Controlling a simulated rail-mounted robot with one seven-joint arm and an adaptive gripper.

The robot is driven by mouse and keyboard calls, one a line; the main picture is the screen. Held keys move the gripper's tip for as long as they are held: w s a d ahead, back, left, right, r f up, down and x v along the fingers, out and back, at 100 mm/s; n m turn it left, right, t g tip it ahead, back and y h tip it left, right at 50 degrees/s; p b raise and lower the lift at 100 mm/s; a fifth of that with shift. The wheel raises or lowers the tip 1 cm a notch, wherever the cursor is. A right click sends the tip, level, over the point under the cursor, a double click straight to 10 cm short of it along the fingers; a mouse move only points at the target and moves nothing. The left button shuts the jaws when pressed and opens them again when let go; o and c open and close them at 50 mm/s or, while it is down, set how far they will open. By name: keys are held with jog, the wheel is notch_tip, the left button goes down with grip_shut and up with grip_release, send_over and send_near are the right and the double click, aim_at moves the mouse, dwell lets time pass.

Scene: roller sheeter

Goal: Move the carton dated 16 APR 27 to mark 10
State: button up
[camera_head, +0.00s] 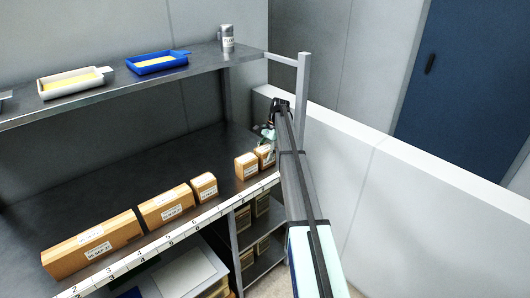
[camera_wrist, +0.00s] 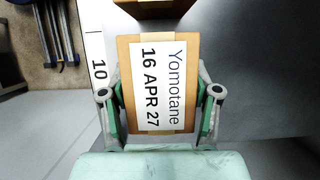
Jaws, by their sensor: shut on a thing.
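The carton dated 16 APR 27 (camera_wrist: 158,85), tan with a white "Yomotane" label, sits between the fingers of my gripper (camera_wrist: 160,112) in the wrist view. My gripper is shut on its two sides. The printed mark 10 (camera_wrist: 99,69) is on the white strip just left of the carton there, roughly level with its middle. In the head view the carton (camera_head: 265,155) is at the right end of the row on the lower shelf, partly hidden by my arm and gripper (camera_head: 268,140). I cannot tell whether it touches the shelf.
Another carton (camera_head: 246,166) stands close to its left; a carton (camera_wrist: 158,7) shows at the wrist view's top. More cartons (camera_head: 167,207) line the numbered front edge (camera_head: 180,232). A pale wall (camera_head: 400,180) is right of my arm. The shelf behind is clear.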

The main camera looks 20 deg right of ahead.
aim_at(267, 148)
jog(key=shift+f, duration=0.15)
jog(key=o, duration=1.4)
jog(key=shift+b+v, duration=0.75)
jog(key=shift+v, duration=0.85)
jog(key=shift+d+r, duration=0.15)
jog(key=shift+r, duration=0.4)
